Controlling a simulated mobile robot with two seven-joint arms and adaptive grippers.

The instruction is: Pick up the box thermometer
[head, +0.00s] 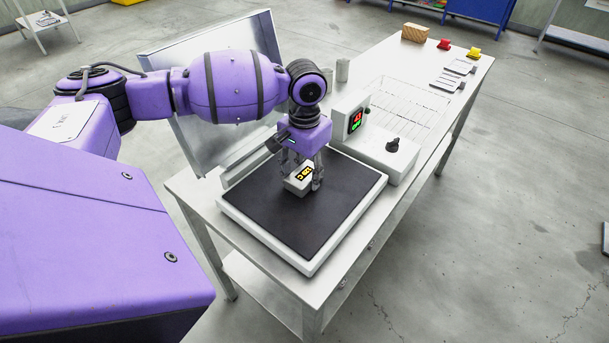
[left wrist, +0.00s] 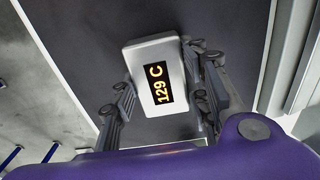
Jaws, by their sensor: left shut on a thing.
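The box thermometer (head: 297,184) is a small white box with a dark display and yellow digits. It shows in the head view over the black plate of the heated bed (head: 257,218). In the left wrist view the box thermometer (left wrist: 138,60) reads 129 C and sits between the finger pads. My left gripper (head: 303,174) points down and is shut on the box thermometer; its fingers also show in the left wrist view (left wrist: 160,92). Whether the box touches the plate or is just above it, I cannot tell. My right gripper is not in view.
A control unit with a red and green display (head: 355,120) and a black knob (head: 393,145) stands right of the bed. A wire rack (head: 402,105) lies beyond it. A grey metal panel (head: 205,135) stands behind my left arm. Small blocks sit at the table's far end.

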